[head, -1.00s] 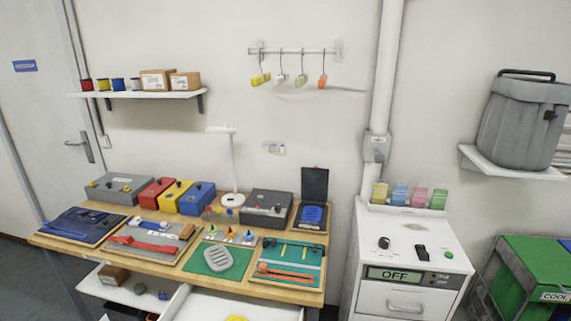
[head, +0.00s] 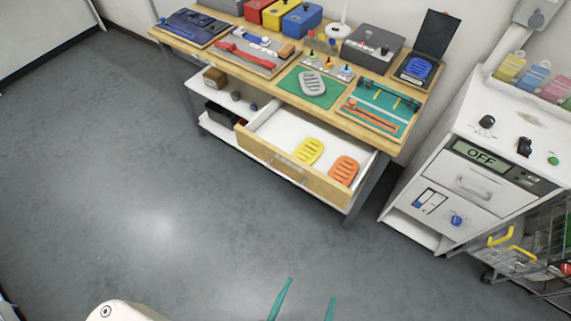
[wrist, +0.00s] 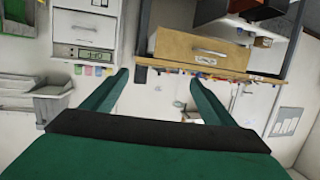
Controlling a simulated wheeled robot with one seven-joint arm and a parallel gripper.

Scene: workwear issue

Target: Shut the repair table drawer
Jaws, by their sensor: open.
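The repair table (head: 262,66) stands across the upper middle of the head view. Its drawer (head: 330,191) is pulled out toward me, with a wooden front and a metal handle (head: 289,167). A yellow slotted pad (head: 309,151) and an orange slotted pad (head: 344,170) lie inside it. My gripper (head: 306,295) has teal fingers and is open and empty at the bottom of the head view, well apart from the drawer. In the wrist view, the picture is upside down; the drawer front (wrist: 201,51) shows beyond and above the open fingers (wrist: 158,84).
A white cabinet (head: 455,185) with an OFF display stands right of the table. A wire basket cart (head: 530,262) is at the far right. A low shelf (head: 215,128) under the table holds small items. The grey floor before the drawer is clear.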

